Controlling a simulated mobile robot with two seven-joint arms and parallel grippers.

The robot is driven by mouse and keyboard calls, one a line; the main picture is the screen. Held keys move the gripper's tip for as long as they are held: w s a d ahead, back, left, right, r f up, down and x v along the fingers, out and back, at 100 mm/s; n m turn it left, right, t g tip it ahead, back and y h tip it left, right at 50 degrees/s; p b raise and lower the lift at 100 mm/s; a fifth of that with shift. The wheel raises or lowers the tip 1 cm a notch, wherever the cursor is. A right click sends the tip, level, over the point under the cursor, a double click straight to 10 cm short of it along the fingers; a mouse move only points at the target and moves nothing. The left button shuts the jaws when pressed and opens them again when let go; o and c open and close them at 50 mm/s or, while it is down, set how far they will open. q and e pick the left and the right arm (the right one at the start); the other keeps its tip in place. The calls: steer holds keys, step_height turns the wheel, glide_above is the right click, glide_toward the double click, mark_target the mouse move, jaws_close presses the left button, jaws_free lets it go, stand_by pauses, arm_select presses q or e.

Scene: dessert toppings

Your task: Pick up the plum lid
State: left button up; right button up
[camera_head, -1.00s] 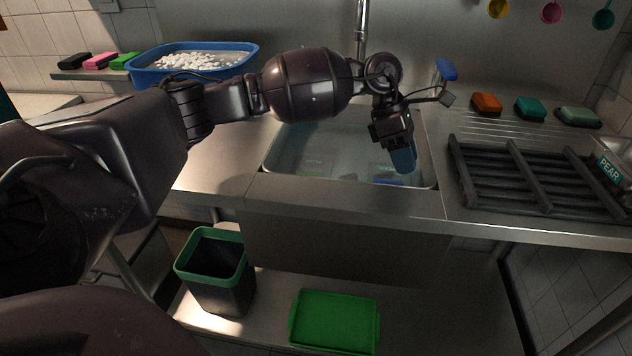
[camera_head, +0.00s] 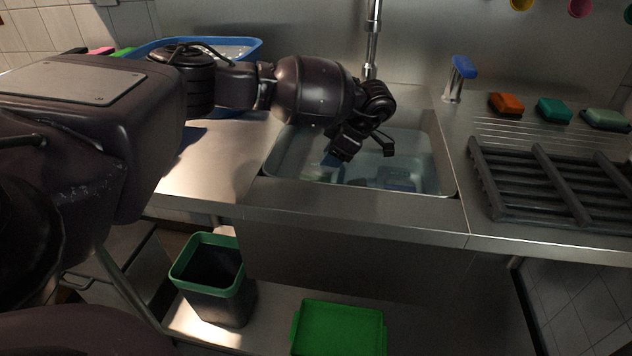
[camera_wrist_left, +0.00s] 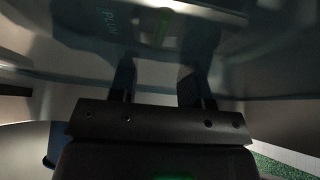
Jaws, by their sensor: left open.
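In the left wrist view, dim teal lettering that seems to read PLUM (camera_wrist_left: 112,22) shows on a dark surface at the upper left. The lid's outline is too dark to make out. My left gripper (camera_wrist_left: 156,80) is open and empty, its two fingers pointing toward that dark surface. In the head view my left gripper (camera_head: 334,159) is over the left part of the water-filled sink (camera_head: 450,168), pointing down. A pale bluish shape (camera_head: 398,180) lies under the water to its right; I cannot tell whether it is the lid. My right gripper is not in view.
A dark rack (camera_head: 545,190) lies on the counter right of the sink. A blue-topped tap handle (camera_head: 463,67) and orange (camera_head: 506,104) and teal (camera_head: 553,110) sponges stand behind. A green-rimmed bin (camera_head: 240,282) and green tray (camera_head: 340,326) are below.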

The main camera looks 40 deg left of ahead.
mark_target(315, 176)
arm_select(q)
steer(key=b+x, duration=0.1)
steer(key=x, duration=0.5)
steer(key=shift+s+a+f+b, duration=0.15)
steer(key=shift+a+f+b, duration=0.1)
steer(key=shift+b, duration=0.15)
steer(key=shift+r, duration=0.15)
jaws_close()
